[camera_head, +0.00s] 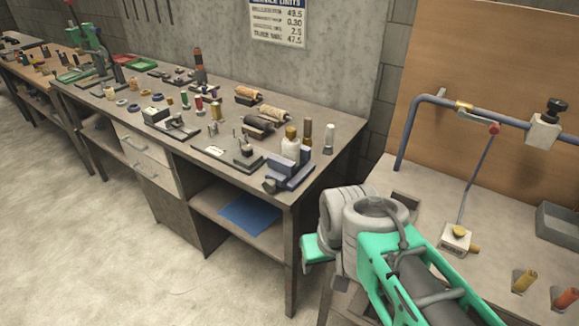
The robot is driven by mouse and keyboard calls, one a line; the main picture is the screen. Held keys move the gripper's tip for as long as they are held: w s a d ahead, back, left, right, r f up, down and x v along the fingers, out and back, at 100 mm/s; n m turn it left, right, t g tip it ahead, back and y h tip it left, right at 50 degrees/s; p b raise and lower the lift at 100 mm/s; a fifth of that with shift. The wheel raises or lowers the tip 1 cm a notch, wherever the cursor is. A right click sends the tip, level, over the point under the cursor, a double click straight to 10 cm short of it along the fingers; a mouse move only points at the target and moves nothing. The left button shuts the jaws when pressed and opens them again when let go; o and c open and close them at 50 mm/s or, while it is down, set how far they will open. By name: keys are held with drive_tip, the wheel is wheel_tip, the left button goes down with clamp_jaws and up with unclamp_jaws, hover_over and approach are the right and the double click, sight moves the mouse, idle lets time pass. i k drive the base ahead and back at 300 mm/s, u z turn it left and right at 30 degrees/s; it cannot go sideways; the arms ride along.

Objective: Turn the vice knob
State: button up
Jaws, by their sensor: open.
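A small blue-grey vice (290,172) sits at the near right corner of the long workbench. A dark round part (270,186) at its front end may be its knob; it is too small to tell its shape or turn. My green and grey arm comes in from the bottom right, and its grey joints are right of the vice, apart from it in the picture. I cannot make out my gripper's fingers.
The long workbench (335,118) carries several small tools, spools and bottles near the vice. A blue sheet (248,213) lies on its lower shelf. At right, a second bench holds a blue pipe frame (405,135) with a black-knobbed clamp (545,130). The floor at left is clear.

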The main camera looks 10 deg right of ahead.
sight(269, 186)
drive_tip(key=u, duration=0.55)
drive_tip(key=k, duration=0.65)
drive_tip(key=u, duration=1.05)
drive_tip(key=i, duration=1.05)
drive_tip(key=z, duration=0.25)
